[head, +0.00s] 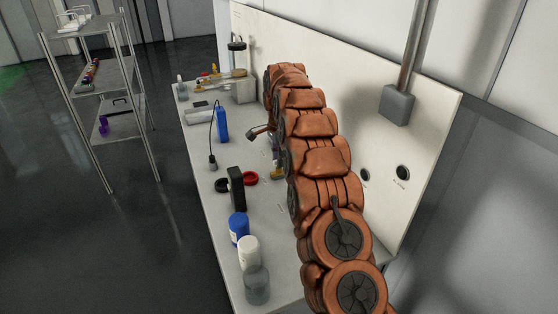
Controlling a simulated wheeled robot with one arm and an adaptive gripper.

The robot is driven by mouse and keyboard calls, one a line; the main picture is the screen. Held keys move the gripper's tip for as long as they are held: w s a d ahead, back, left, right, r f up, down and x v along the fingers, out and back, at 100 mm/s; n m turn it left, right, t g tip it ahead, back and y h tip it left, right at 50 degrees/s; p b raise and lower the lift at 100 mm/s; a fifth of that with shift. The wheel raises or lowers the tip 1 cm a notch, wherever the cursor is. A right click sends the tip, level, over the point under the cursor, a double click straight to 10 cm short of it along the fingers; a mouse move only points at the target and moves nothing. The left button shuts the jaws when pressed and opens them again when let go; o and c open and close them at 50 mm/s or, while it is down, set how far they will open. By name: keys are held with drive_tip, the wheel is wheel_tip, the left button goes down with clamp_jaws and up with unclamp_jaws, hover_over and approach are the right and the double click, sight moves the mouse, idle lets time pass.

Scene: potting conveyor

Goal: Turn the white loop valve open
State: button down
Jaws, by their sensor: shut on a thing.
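The white loop valve cannot be made out in the head view. My orange arm crosses the bench and the white back panel (440,120) and covers much of both. The far end of my arm bends down behind its own nearer links. A small dark fitting (258,133) sticks out to the left there, above the bench; I cannot tell what it is. My gripper's fingers are hidden behind the arm, and so is whatever they touch. A small yellow part (277,172) shows just left of the arm.
A wire shelf (104,75) stands left, across open floor.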

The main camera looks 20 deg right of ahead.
drive_tip(key=shift+m, duration=0.3)
idle(0.4)
drive_tip(key=c, duration=1)
unclamp_jaws()
drive_tip(key=shift+r, duration=0.1)
drive_tip(key=shift+r, duration=3.65)
drive_tip(key=shift+r, duration=0.1)
